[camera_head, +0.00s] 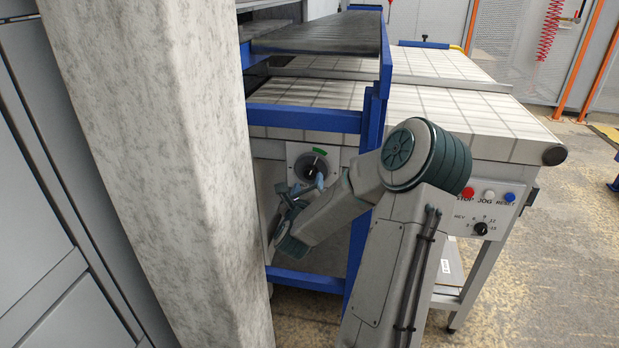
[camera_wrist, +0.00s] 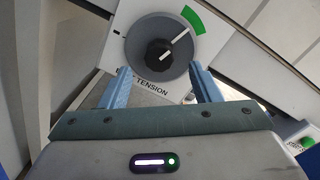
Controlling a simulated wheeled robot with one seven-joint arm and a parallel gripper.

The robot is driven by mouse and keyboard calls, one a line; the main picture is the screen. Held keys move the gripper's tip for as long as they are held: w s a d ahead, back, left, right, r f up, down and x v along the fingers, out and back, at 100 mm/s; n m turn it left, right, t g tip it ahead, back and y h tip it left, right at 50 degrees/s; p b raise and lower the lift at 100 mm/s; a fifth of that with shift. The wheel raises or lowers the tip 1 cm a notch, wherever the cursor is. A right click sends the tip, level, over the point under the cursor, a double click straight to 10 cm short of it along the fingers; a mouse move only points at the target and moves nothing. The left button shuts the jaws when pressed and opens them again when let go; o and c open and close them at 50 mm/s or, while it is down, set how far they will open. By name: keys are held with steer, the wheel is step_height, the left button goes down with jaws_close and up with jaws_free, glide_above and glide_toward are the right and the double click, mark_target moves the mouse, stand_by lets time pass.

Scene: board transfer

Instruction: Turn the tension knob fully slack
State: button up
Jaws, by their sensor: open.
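The tension knob (camera_wrist: 158,52) is a black knob in a round grey dial on a white plate marked TENSION, seen in the wrist view. A white line on the knob and another on the dial point to the upper right, towards a green arc (camera_wrist: 192,19). In the head view the dial (camera_head: 311,166) sits below the conveyor, partly covered by my gripper. My gripper (camera_wrist: 163,82) is open, with its two blue fingers apart below the knob in the wrist picture and nothing between them. It also shows in the head view (camera_head: 306,190); contact with the knob cannot be told.
A blue cart frame (camera_head: 305,117) stands around the dial area, with a bar above it and an upright beside my arm. A control panel (camera_head: 487,207) with STOP, JOG and RESET buttons is to the right. A pale column (camera_head: 160,170) fills the left. Floor at right is open.

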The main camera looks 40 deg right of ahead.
mark_target(310, 175)
steer(key=shift+x, duration=2.25)
steer(key=c, duration=1)
